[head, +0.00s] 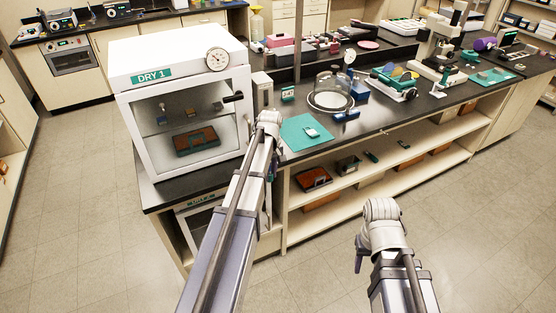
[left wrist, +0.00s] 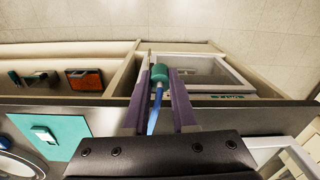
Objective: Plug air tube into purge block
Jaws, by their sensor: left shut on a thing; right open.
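My left gripper (left wrist: 160,78) is shut on a teal air-tube connector (left wrist: 159,72) with a blue tube (left wrist: 154,112) running back from it between the fingers. In the head view this gripper (head: 268,205) points down in front of the bench's front edge, right of the DRY 1 cabinet, partly hidden by my arm. My right gripper (head: 359,265) is open and empty, pointing down over the floor in front of the shelves. I cannot tell which item is the purge block.
The white DRY 1 cabinet (head: 180,80) stands on the black bench, its door closed. A second cabinet (left wrist: 205,68) sits below the bench top. A teal mat (head: 296,139) and a glass dome (head: 331,86) lie to the right. Open shelves (head: 335,197) hold trays. Floor is clear.

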